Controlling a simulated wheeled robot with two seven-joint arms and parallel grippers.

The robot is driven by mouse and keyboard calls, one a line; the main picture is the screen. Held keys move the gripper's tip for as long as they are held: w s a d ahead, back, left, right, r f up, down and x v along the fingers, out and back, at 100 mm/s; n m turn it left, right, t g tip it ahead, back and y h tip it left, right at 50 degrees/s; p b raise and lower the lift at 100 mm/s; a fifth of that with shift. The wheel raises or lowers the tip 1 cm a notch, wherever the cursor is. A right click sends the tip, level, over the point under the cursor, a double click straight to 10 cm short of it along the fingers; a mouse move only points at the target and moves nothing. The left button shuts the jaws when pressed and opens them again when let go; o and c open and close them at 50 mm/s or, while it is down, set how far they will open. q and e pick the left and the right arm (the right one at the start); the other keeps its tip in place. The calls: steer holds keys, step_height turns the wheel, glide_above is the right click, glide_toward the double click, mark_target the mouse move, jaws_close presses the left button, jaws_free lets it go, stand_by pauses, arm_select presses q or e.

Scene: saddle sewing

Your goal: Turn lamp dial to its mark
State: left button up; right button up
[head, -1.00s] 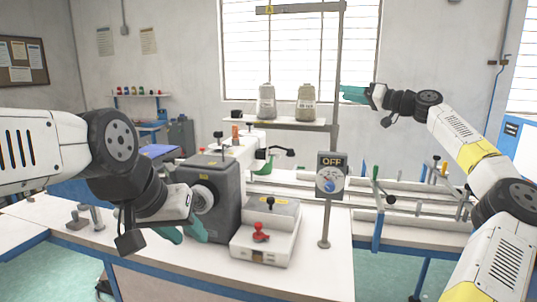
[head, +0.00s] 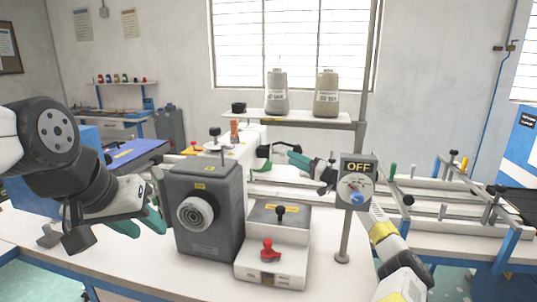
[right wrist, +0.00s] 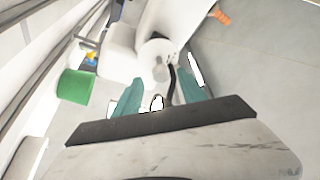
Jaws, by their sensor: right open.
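A grey panel marked OFF (head: 357,168) stands on a post at the right front, with a round dial face and a blue knob (head: 358,198) at its lower part. I cannot tell whether this is the lamp dial. My right gripper (head: 292,156) is behind and left of the panel, beside the head of the white sewing machine (head: 240,145). In the right wrist view my right gripper (right wrist: 158,95) is open, its teal fingers apart below a white rounded part (right wrist: 155,58). My left gripper (head: 152,212) is open and empty, left of the grey machine housing (head: 212,225).
A shelf with two thread cones (head: 277,95) is behind. A green cylinder (right wrist: 75,87) lies left of the fingers in the right wrist view. White rails extend to the right.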

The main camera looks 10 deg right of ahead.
mark_target(282, 154)
steer(key=shift+x, duration=2.8)
jaws_close()
